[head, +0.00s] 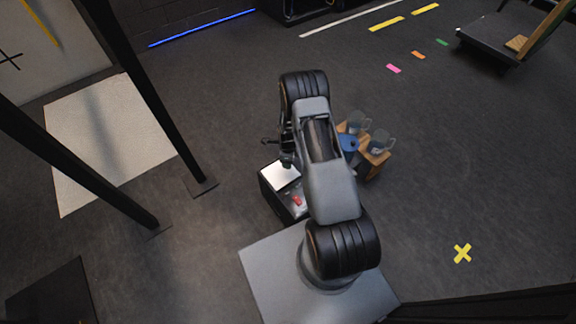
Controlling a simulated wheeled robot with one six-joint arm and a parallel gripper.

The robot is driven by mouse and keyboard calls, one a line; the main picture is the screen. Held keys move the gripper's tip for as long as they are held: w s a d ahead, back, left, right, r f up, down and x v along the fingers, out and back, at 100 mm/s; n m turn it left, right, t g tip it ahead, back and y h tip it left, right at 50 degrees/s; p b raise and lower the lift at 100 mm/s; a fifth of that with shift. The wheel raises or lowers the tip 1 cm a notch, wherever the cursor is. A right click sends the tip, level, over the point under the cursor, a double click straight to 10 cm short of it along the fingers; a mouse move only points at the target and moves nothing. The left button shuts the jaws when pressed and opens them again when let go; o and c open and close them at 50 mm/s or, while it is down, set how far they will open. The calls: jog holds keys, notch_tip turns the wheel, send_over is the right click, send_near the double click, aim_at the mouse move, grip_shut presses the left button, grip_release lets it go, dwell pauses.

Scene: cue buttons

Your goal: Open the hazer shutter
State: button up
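A small black box (268,196) stands on the floor just left of my arm. It has a pale flat panel (284,176) on top and a small red part (297,201), perhaps a button, nearer my base. I cannot tell which part is the hazer shutter; no label is readable. My gripper (284,160) is small and dark in this view, at the far edge of the box, close to the pale panel. I cannot tell whether it touches the panel or whether its fingers are open. My arm hides the right side of the box.
A wooden crate (374,162) with grey mugs (380,141) and a blue item (348,144) stands right of my arm. Two black poles (150,90) rise at left. A flat cart (497,38) is at the far right. Floor around the yellow cross (462,253) is clear.

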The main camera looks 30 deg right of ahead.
aim_at(281, 171)
jog(key=shift+f+b, duration=0.35)
jog(key=shift+f, duration=1.3)
grip_shut()
